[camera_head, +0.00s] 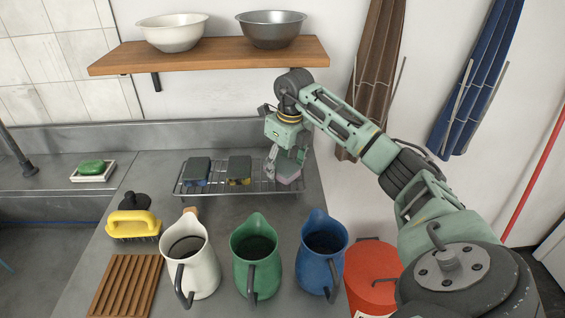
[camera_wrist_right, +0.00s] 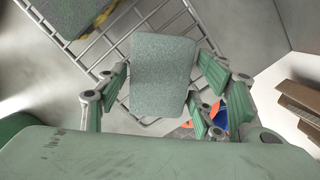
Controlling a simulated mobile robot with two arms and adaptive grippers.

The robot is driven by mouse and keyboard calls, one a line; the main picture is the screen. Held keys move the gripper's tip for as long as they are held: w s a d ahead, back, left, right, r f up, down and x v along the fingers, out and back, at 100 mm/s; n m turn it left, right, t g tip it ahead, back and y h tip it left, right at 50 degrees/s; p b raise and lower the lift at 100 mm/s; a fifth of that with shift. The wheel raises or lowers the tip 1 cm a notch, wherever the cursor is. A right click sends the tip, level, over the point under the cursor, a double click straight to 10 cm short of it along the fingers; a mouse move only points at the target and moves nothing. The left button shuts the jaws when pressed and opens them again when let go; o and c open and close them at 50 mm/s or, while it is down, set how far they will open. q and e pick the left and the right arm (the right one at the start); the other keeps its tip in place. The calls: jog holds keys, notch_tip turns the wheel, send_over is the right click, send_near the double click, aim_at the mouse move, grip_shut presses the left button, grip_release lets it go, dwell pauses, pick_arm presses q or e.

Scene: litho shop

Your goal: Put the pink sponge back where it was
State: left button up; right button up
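The pink sponge (camera_head: 288,174) is at the right end of the wire rack (camera_head: 247,188), with a grey top pad. Its grey-green top face shows between my fingers in the right wrist view (camera_wrist_right: 163,75). Whether the sponge rests fully on the wires is hard to tell. My left gripper is not in view.
Two grey-topped sponges, blue (camera_head: 197,171) and yellow (camera_head: 240,171), sit on the rack. White (camera_head: 201,262), green (camera_head: 256,245) and blue (camera_head: 323,245) jugs stand in front. A shelf (camera_head: 210,54) with two bowls is above. A red bucket (camera_head: 371,270) stands at right.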

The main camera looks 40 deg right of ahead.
aim_at(286, 166)
jog(key=shift+o, duration=0.3)
jog(key=r, duration=0.5)
jog(key=s+r, duration=0.1)
jog(key=r, duration=0.1)
jog(key=shift+s+r+b, duration=0.1)
jog(key=shift+r+b, duration=0.3)
